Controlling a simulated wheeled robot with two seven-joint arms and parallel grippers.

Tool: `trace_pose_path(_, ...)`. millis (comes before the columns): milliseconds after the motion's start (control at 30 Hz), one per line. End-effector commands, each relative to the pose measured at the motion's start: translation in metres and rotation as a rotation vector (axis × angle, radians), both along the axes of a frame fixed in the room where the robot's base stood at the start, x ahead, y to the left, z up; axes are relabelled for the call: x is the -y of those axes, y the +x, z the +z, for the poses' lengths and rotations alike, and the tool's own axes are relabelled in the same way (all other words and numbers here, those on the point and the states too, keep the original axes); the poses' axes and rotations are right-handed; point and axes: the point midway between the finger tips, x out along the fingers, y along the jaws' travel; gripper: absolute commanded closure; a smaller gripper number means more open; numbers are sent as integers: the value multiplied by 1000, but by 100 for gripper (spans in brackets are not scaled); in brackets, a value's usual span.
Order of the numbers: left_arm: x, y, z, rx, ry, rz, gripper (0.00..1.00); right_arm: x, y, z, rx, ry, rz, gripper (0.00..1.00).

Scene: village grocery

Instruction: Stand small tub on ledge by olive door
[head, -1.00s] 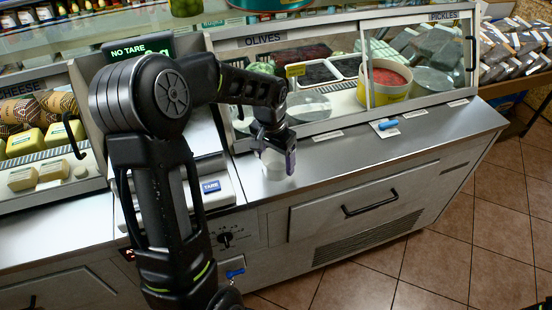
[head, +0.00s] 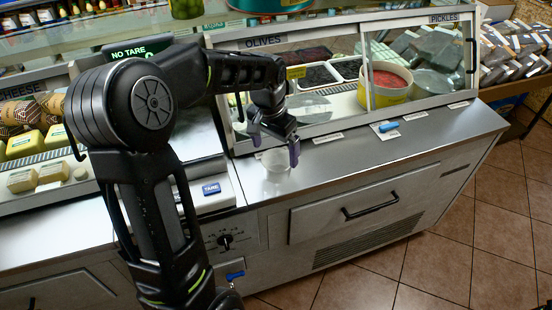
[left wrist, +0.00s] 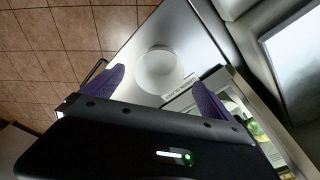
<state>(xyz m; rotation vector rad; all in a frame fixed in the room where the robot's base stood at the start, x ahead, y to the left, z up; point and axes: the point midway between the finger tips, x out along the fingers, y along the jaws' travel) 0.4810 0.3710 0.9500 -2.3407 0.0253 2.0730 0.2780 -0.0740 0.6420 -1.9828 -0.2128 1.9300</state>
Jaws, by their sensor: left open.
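The small tub (head: 276,163), whitish and translucent, stands upright on the steel ledge (head: 350,153) in front of the olive case door (head: 312,110), below the OLIVES sign. My left gripper (head: 274,150) is open just above and behind the tub, with its purple fingers spread and empty. In the left wrist view the round tub (left wrist: 160,72) lies between the two fingers as seen from above, apart from both. My right gripper is not in view.
A scale with a blue TARE key (head: 211,188) is left of the tub. Price labels line the case's foot. The ledge between is clear; its front edge drops to the tiled floor.

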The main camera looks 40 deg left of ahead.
Motion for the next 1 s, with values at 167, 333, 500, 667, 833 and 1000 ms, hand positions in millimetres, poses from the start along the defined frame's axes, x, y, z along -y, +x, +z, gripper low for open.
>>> trace_pose_path(167,0,-4,38,4,1,0,2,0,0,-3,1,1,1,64)
trace_pose_path(333,0,-7,60,2,0,-2,2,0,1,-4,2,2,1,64)
trace_pose_path(500,0,-8,66,0,-1,-1,2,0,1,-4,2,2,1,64)
trace_pose_path(667,0,-8,66,0,-1,-1,2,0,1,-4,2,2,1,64)
trace_pose_path(833,0,-8,66,0,-1,-1,2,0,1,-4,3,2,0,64)
trace_pose_path(1000,0,-8,66,0,-1,-1,2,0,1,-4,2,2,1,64)
